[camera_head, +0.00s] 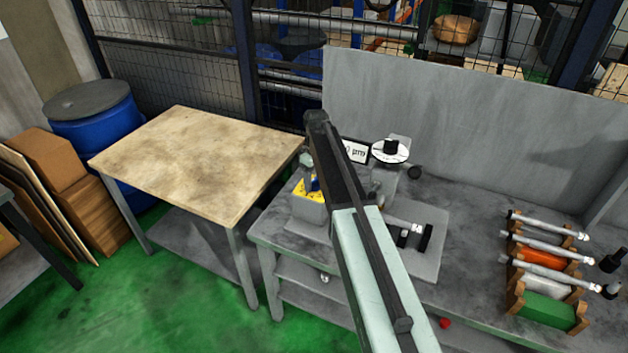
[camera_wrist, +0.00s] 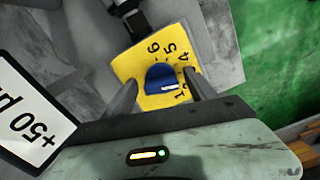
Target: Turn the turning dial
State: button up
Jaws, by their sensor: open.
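The turning dial (camera_wrist: 161,78) is a blue knob with a white pointer mark on a yellow plate (camera_wrist: 148,53) with black numbers. In the wrist view the pointer lies toward the low-right part of the scale. My gripper (camera_wrist: 163,84) is open, with one finger on each side of the dial. I cannot tell whether the fingers touch it. My arm hides part of the machine there.
A white "+50 pm" sign (camera_wrist: 28,110) stands close on the left in the wrist view. A rack of metal shafts (camera_head: 545,262) stands at the right of the bench. A wooden-topped table (camera_head: 200,160) is at left.

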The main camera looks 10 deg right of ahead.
aim_at(316, 187)
notch_tip(316, 187, up, 8)
jog(key=p, duration=0.7)
jog(key=shift+f, duration=0.3)
jog(key=f+b, duration=0.1)
jog(key=s+f+b, duration=0.1)
jog(key=shift+s+a+f+b, duration=0.1)
jog(key=shift+a+f+b, duration=0.05)
jog(key=shift+f+b, duration=0.2)
jog(key=s, duration=0.2)
jog(key=s+f+b, duration=0.1)
jog(key=s, duration=0.1)
jog(key=s+f+b, duration=0.1)
jog(key=s, duration=0.1)
jog(key=shift+s+a, duration=0.1)
jog(key=shift+a, duration=0.05)
jog(key=s+f+m+b, duration=0.2)
jog(key=s+m, duration=0.5)
jog(key=s, duration=1.3)
jog(key=shift+s+a+f+m+b, duration=0.15)
jog(key=shift+f+m+b, duration=0.1)
jog(key=shift+m+b, duration=0.15)
